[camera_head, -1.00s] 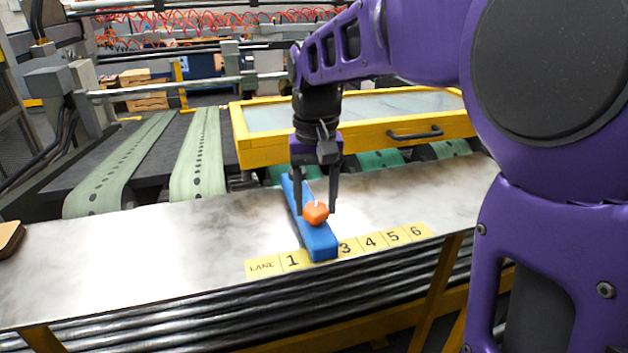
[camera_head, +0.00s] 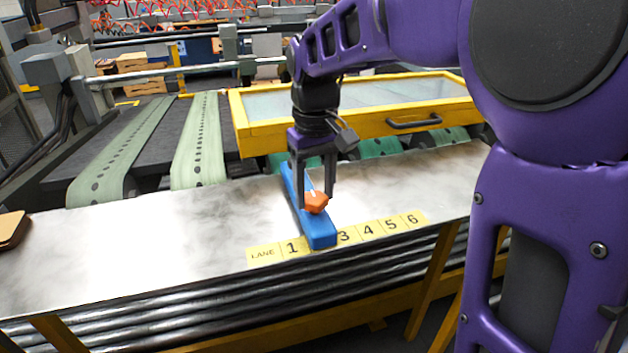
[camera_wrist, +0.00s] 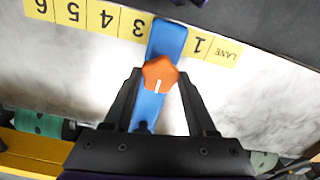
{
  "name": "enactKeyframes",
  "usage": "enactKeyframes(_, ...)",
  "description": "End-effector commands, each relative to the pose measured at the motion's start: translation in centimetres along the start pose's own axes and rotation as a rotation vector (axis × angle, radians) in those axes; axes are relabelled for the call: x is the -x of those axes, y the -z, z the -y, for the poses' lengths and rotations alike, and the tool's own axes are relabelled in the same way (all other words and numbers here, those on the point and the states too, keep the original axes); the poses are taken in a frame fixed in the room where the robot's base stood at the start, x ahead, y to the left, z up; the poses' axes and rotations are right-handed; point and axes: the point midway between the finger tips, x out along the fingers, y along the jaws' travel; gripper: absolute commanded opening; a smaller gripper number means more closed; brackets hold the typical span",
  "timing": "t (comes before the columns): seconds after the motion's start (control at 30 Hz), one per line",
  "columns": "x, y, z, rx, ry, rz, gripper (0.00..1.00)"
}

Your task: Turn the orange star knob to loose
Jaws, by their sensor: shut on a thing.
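The orange star knob (camera_head: 316,203) sits on top of a blue bar (camera_head: 318,233), which lies across the metal table at the lane strip. The knob also shows in the wrist view (camera_wrist: 160,74), with a short white mark on it pointing toward my gripper's palm. My gripper (camera_head: 316,204) points down over the bar with its two dark fingers on either side of the knob, shut on it. In the wrist view the fingertips (camera_wrist: 160,76) flank the knob. The bar (camera_wrist: 167,38) covers the strip between 1 and 3.
A yellow lane strip (camera_head: 372,230) with numbers runs along the table's front edge. A yellow-framed clear cover (camera_head: 240,125) with a black handle stands behind. Green belts (camera_head: 197,150) lie at the back left. A brown board stack (camera_head: 12,229) sits at the far left.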

Motion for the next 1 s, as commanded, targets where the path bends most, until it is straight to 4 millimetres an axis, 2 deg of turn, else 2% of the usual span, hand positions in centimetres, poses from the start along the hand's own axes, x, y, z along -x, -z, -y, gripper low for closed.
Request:
enactKeyframes(0.17,0.0,0.0,0.0,0.002,-0.001,0.001,0.01)
enactKeyframes(0.2,0.0,0.0,0.0,0.002,-0.001,0.001,0.62)
enactKeyframes(0.33,0.0,0.0,0.0,0.001,0.000,0.000,0.85)
enactKeyframes(0.63,0.1,0.0,0.0,0.000,0.000,0.000,0.87)
enactKeyframes(0.73,0.7,0.1,0.0,0.000,-0.001,-0.003,0.87)
enactKeyframes(0.87,2.6,0.1,0.0,-0.001,-0.001,-0.005,0.87)
enactKeyframes(1.0,5.9,0.1,0.0,-0.001,-0.001,-0.007,0.87)
